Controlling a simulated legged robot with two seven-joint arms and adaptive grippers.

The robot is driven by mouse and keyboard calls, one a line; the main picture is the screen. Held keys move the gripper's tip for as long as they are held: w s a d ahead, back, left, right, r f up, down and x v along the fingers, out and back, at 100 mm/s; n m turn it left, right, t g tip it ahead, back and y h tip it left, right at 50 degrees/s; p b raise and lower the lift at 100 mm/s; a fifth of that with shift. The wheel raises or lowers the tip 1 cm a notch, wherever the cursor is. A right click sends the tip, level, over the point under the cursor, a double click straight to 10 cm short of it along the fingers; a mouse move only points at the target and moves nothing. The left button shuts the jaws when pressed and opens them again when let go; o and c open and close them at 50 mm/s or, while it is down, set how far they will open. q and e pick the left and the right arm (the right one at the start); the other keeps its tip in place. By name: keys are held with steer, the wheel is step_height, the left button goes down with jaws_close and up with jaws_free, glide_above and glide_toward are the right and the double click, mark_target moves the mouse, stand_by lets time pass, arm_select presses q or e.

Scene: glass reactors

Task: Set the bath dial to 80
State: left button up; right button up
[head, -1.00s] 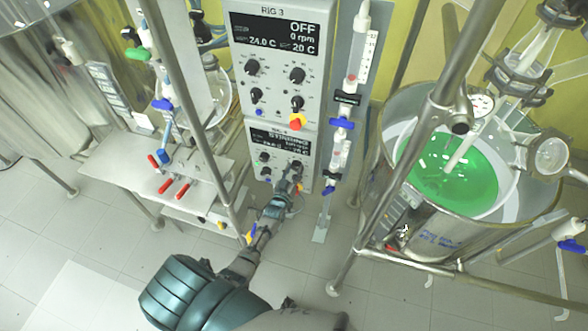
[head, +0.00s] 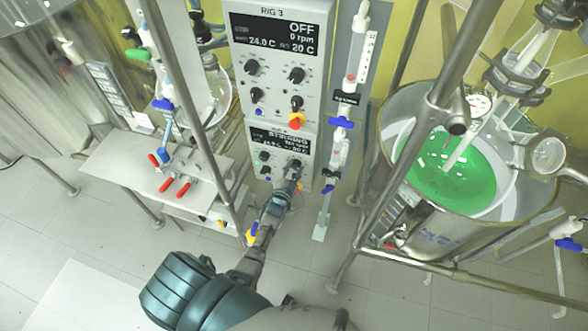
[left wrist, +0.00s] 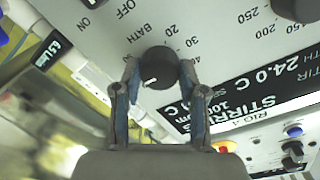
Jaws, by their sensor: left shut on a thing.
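The bath dial (left wrist: 158,68) is a round black knob with a white pointer mark, under the printed word BATH in the left wrist view. Its pointer faces the lower left of that view, away from the visible 20, 30 and 40 marks. My left gripper (left wrist: 160,78) has a finger on each side of the knob and is shut on it. In the head view, my left gripper (head: 293,178) reaches the lower control panel (head: 280,147), hiding part of its right side. My right gripper is not in view.
The display (left wrist: 245,100) beside the dial shows 24.0 C and STIRRING; its set value is hard to read. A second black knob (left wrist: 297,8) sits near it. The RIG 3 panel (head: 277,75) is above. A steel vessel with green liquid (head: 450,175) stands right.

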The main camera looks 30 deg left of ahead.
arm_select(q)
steer(key=shift+s+f+m, duration=0.2)
steer(key=shift+f+m, duration=0.3)
steer(key=o, duration=1.1)
steer(key=shift+o, duration=0.2)
steer(key=shift+w+r, duration=0.15)
steer(key=shift+w, duration=0.05)
steer(key=v, duration=1.2)
steer(key=shift+a, duration=0.1)
